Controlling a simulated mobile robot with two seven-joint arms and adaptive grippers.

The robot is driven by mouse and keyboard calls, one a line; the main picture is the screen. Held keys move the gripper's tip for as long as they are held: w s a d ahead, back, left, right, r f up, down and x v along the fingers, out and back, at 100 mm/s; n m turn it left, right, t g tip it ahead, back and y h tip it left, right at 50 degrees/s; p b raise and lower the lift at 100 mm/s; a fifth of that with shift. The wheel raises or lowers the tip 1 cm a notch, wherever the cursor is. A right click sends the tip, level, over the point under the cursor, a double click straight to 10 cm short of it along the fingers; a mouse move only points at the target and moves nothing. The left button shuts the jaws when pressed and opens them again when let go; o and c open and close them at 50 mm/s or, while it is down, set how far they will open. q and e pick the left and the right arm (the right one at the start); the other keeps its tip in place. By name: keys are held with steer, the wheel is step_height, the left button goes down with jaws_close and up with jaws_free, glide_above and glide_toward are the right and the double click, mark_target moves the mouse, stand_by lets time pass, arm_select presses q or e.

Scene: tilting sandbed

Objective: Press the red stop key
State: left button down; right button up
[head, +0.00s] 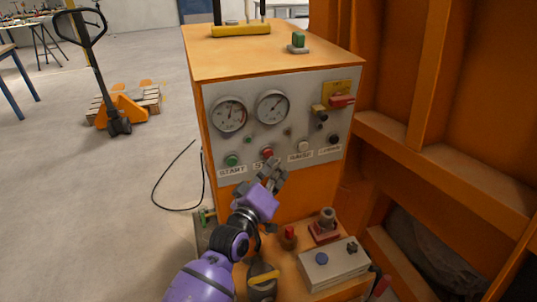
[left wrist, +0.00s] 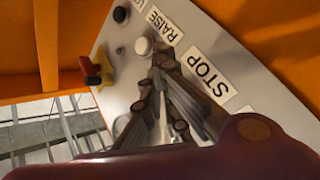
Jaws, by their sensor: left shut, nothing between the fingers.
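The red stop key (head: 267,153) sits on the grey control panel (head: 240,92), above a STOP label partly covered by my gripper. My left gripper (head: 272,167) is shut and empty, just in front of and below the key in the head view. I cannot tell whether the fingertips touch it. In the left wrist view the shut fingers (left wrist: 162,88) lie beside the STOP label (left wrist: 208,76), and the red key cannot be made out. My right gripper is not in view.
The green start key (head: 232,160) is left of the stop key; the white raise key (head: 304,146) and black key (head: 334,139) are right. A red switch (head: 342,102) is above. A grey box (head: 330,268) stands on the lower ledge. An orange frame (head: 405,140) stands to the right.

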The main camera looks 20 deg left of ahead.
arm_select(q)
steer(key=s+d, duration=0.1)
steer(key=s, duration=0.1)
steer(key=s+d+p, duration=0.1)
steer(key=s, duration=0.1)
steer(key=shift+d, duration=0.4)
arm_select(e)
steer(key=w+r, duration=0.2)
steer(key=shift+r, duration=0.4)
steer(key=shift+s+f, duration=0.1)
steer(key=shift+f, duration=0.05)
arm_select(q)
steer(key=shift+s+f, duration=0.1)
